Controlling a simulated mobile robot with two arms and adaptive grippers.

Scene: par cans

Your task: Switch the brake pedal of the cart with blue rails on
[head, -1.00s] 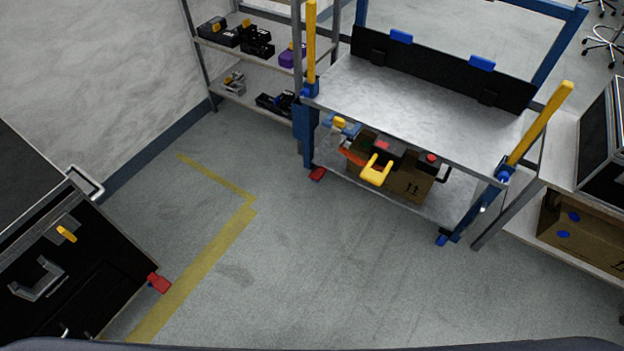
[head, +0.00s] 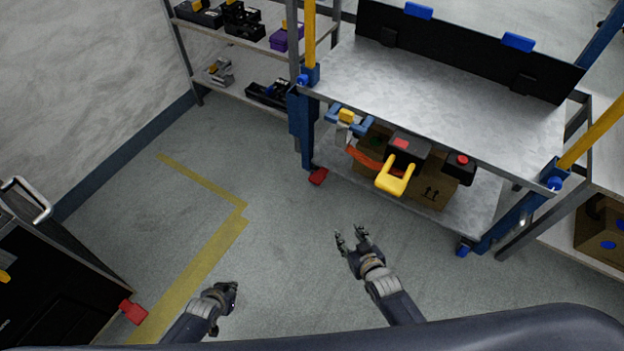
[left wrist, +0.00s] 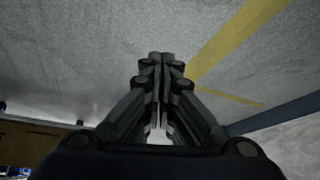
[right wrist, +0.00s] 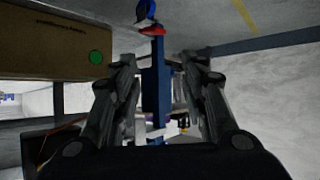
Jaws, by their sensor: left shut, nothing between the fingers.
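The cart with blue rails (head: 440,92) stands in the upper right of the head view. A red brake pedal (head: 318,176) sits low at its left front leg. A blue pedal or caster part (head: 463,250) shows at its right front leg. In the right wrist view a blue leg (right wrist: 155,85) lies between the fingers in the picture, with a red pedal (right wrist: 154,30) at its end. My right gripper (head: 350,238) is open and empty, apart from the cart, in front and right of the red pedal. My left gripper (head: 234,288) is shut and empty over the floor.
A black cabinet (head: 50,290) with another red pedal (head: 133,311) stands at the left. The cart's lower shelf holds a cardboard box (head: 432,192) and tools with a yellow handle (head: 395,180). A shelf rack (head: 215,52) stands behind. The floor between is clear.

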